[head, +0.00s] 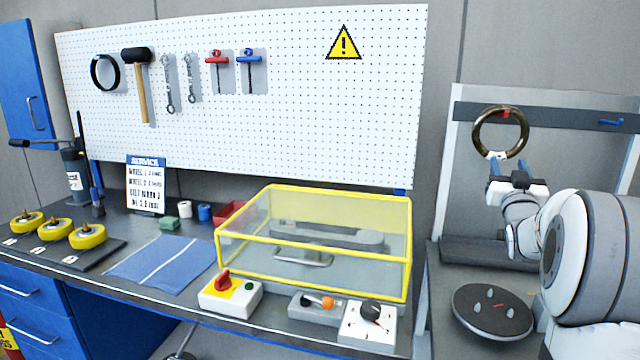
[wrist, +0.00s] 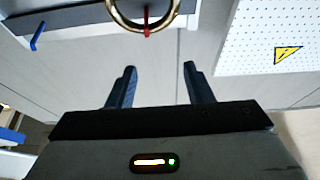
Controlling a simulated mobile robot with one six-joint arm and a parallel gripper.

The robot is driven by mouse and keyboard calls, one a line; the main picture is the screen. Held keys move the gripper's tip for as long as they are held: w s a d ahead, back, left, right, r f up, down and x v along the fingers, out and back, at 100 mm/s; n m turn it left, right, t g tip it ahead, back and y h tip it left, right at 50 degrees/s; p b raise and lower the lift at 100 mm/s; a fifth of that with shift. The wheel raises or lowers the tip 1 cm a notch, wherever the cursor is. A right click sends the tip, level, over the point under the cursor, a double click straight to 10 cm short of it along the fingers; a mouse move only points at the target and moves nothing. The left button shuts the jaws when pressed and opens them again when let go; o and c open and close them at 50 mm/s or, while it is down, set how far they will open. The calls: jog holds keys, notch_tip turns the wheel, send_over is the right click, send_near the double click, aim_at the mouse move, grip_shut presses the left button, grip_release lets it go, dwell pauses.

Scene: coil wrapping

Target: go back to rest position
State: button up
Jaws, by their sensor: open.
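My gripper (head: 508,167) is at the right in the head view, raised in front of the grey back panel. In the wrist view its two blue fingers (wrist: 160,75) stand wide apart with nothing between them. A dark, brass-edged ring (head: 500,132) hangs from a red peg on the dark rail, just above my fingertips in the head view. In the wrist view the ring (wrist: 145,14) shows at the top edge, partly cut off, with the red peg at its lower side. The fingers look apart from the ring.
A round dark turntable (head: 492,311) lies below my arm. To the left, a yellow-framed clear cover (head: 340,225) stands on the bench with a red-knob switch box (head: 230,296) in front. A blue peg (head: 610,122) is on the rail at the right. Air around the fingers looks free.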

jog(key=s+a+f+g+y+p, duration=0.1)
jog(key=s+a+f+g+y, duration=0.1)
jog(key=s+a+f+g, duration=0.5)
jog(key=s+a+f+g+y+p, duration=0.1)
jog(key=s+a+f+g, duration=0.2)
jog(key=s+a+f, duration=0.5)
jog(key=s+a+f+n+g+y, duration=0.1)
jog(key=s+a+f+g, duration=0.1)
jog(key=s, duration=0.5)
jog(key=s+a+f+n+g+y+p, duration=0.1)
jog(key=s+a+f+g, duration=0.1)
jog(key=s+a+g, duration=0.2)
jog(key=s+a+f+n+g, duration=0.1)
jog(key=s+a+f+g, duration=0.1)
jog(key=s+a, duration=0.4)
jog(key=s+g, duration=0.1)
jog(key=s, duration=0.3)
jog(key=shift+s+f+y+p, duration=0.15)
jog(key=shift+s+y+p, duration=0.2)
jog(key=shift+y+p, duration=0.05)
dwell(0.8)
